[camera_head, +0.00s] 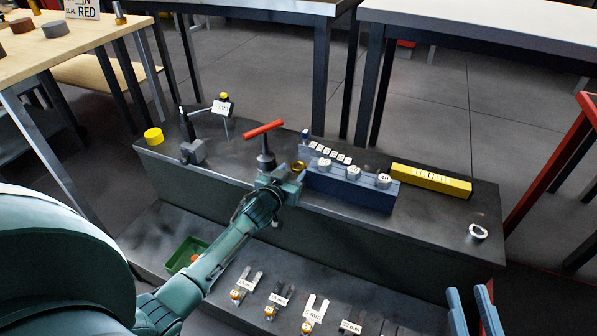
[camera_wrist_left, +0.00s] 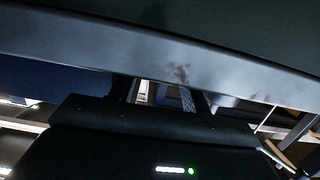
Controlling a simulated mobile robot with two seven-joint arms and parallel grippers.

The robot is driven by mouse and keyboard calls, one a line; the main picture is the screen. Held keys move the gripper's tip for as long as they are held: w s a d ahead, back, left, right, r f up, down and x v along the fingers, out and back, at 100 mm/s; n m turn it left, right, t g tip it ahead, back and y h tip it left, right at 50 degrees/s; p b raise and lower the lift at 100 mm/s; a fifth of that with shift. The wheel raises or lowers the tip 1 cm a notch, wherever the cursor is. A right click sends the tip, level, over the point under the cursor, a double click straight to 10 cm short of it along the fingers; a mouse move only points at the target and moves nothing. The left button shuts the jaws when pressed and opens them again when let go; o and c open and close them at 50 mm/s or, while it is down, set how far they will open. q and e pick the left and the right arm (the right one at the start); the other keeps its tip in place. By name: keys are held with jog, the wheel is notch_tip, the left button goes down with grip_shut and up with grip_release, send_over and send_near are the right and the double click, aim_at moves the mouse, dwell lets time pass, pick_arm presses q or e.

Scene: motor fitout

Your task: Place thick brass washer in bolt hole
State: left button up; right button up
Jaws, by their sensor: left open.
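My left gripper (camera_head: 284,181) reaches over the dark workbench (camera_head: 405,233), just left of the blue block (camera_head: 350,191). It is open. A brass-coloured ring (camera_head: 299,167), which looks like the washer, is right by its fingertips; I cannot tell whether it touches them. In the left wrist view a grey bar crosses above the dark gripper housing, and no washer can be made out. I cannot pick out the bolt hole. Two blue-grey fingers of my right gripper (camera_head: 474,309) stand apart at the lower right, with nothing visible between them.
A red T-handle (camera_head: 263,129) stands just behind my left gripper. Silver discs (camera_head: 353,172) sit on the blue block, a yellow bar (camera_head: 431,181) behind it. A silver ring (camera_head: 478,231) lies at the right. Labelled forked shims (camera_head: 315,308) and a green tray (camera_head: 186,254) are in front.

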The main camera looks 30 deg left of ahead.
pick_arm(q)
jog(key=shift+w+a+f+b, duration=0.1)
jog(key=shift+w+f+b, duration=0.1)
jog(key=shift+w, duration=0.4)
jog(key=shift+w+f+b, duration=0.15)
jog(key=shift+w, duration=0.55)
jog(key=c, duration=0.9)
notch_tip(320, 180, up, 3)
jog(key=shift+r+p, duration=0.2)
jog(key=shift+p, duration=0.95)
notch_tip(320, 180, up, 7)
jog(key=p, duration=0.3)
jog(key=shift+f, duration=0.15)
pick_arm(e)
jog(key=shift+d+g+h, duration=0.5)
jog(key=shift+d+h, duration=0.1)
jog(key=shift+h, duration=0.2)
